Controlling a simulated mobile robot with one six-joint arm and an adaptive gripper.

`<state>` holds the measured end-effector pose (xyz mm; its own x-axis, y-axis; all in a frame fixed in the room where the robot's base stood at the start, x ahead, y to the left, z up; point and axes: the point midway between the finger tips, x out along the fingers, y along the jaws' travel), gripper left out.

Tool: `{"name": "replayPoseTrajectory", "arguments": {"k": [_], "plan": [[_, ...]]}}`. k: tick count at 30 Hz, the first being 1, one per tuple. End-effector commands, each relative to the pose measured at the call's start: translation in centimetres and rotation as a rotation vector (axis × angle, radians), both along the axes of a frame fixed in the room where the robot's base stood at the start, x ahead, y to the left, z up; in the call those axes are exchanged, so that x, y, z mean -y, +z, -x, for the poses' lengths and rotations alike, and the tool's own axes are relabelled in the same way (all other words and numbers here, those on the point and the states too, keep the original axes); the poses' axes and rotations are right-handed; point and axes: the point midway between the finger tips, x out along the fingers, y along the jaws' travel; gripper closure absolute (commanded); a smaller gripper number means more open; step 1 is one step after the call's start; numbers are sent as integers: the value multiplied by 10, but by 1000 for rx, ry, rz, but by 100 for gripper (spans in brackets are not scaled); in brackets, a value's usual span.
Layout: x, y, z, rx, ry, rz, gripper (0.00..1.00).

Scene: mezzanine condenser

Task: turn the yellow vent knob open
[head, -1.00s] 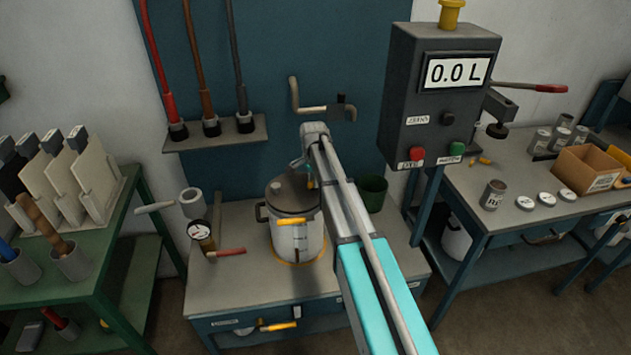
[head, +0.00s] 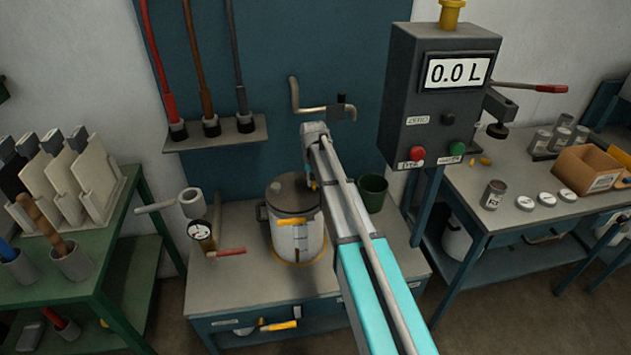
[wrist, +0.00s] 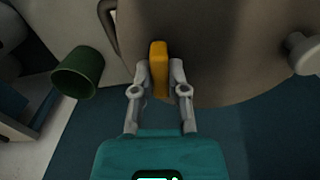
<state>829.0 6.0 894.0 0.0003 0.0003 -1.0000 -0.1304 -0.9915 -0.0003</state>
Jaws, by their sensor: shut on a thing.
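The yellow vent knob (wrist: 159,68) is a narrow upright bar in the wrist view, set against the grey-brown top of the pot. My gripper (wrist: 159,80) has one finger on each side of it and is shut on it. In the head view the lidded steel pot (head: 309,238) stands on the grey bench, with a yellow bar on its front. There my arm passes over the pot's right side, and my gripper and the knob are mostly hidden; only a small orange spot shows by the wrist.
A green cup (head: 373,193) stands just right of the pot; it also shows in the wrist view (wrist: 78,73). A gauge (head: 200,231) and red lever (head: 231,251) are at the left. A control box (head: 433,105) reading 0.0 L is at the right.

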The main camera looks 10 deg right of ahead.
Motion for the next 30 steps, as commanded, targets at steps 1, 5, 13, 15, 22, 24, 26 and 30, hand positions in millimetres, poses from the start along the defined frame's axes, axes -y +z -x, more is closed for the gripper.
{"name": "replayPoseTrajectory", "arguments": {"k": [1, 5, 13, 15, 22, 24, 26, 30], "plan": [[-1, 0, 1, -2, 29, -1, 100], [0, 0, 1, -2, 92, -1, 100], [0, 0, 1, -3, 147, -1, 100], [0, 0, 1, -3, 149, -1, 100], [0, 0, 1, -3, 149, -1, 100], [0, 0, 1, -3, 148, -1, 77], [0, 0, 1, -3, 148, -1, 66], [0, 0, 1, -2, 147, 0, 46]]}}
